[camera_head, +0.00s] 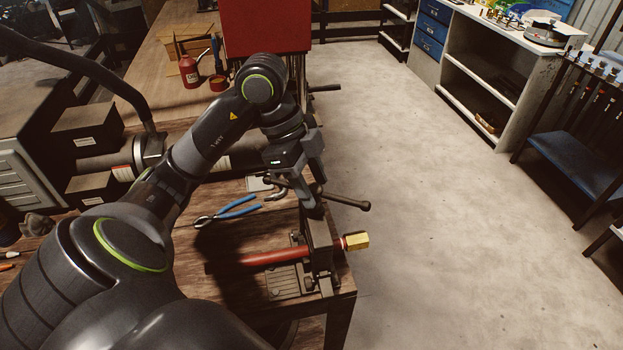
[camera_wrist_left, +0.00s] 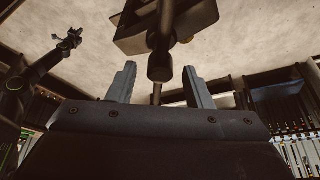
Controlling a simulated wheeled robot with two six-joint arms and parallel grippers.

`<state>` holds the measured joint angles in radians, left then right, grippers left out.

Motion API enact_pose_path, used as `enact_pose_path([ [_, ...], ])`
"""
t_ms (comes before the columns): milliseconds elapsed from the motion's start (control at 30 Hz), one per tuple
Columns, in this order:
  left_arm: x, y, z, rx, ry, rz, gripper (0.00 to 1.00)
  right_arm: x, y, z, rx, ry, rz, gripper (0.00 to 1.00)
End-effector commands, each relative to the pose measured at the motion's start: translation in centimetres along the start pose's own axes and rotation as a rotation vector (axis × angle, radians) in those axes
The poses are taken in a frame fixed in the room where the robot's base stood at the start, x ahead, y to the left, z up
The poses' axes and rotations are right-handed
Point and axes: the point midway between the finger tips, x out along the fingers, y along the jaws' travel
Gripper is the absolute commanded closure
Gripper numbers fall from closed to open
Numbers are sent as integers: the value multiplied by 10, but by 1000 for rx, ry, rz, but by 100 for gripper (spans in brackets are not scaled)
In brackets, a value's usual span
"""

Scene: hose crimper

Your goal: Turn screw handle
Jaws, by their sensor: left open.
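The hose crimper (camera_head: 321,250) stands at the front right corner of the wooden table. A red hose (camera_head: 262,257) runs into it, and a brass fitting (camera_head: 356,241) sticks out on its right side. The screw handle (camera_head: 347,202) is a dark bar with rounded ends above the crimper. My left gripper (camera_head: 312,194) points down at the middle of this bar and covers part of it. In the left wrist view its fingers (camera_wrist_left: 160,85) are apart, with a dark knob of the screw handle (camera_wrist_left: 160,68) between them in the picture. Contact cannot be told.
Blue-handled pliers (camera_head: 228,211) lie on the table left of the crimper. A red box (camera_head: 265,28) and a red bottle (camera_head: 189,71) stand farther back. The concrete floor (camera_head: 440,200) right of the table is clear, with a shelf unit (camera_head: 480,75) beyond.

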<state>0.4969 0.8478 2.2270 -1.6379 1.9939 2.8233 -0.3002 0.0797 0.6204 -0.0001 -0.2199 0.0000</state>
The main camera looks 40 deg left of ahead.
Motion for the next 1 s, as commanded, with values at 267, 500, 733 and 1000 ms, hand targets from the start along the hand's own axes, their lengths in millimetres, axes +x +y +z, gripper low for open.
enact_pose_path([
  [267, 0, 0, 0, 0, 0, 0, 63, 0, 0, 0, 0, -1, 0, 100],
  [500, 0, 0, 0, 0, 0, 0, 95, 0, 0, 0, 0, -1, 0, 100],
  [733, 0, 0, 0, 0, 1, -1, 100, 0, 0, 0, 0, -1, 0, 100],
  [1000, -2, 1, 8, -3, 0, -2, 100, -1, 0, 0, 0, -1, 0, 100],
])
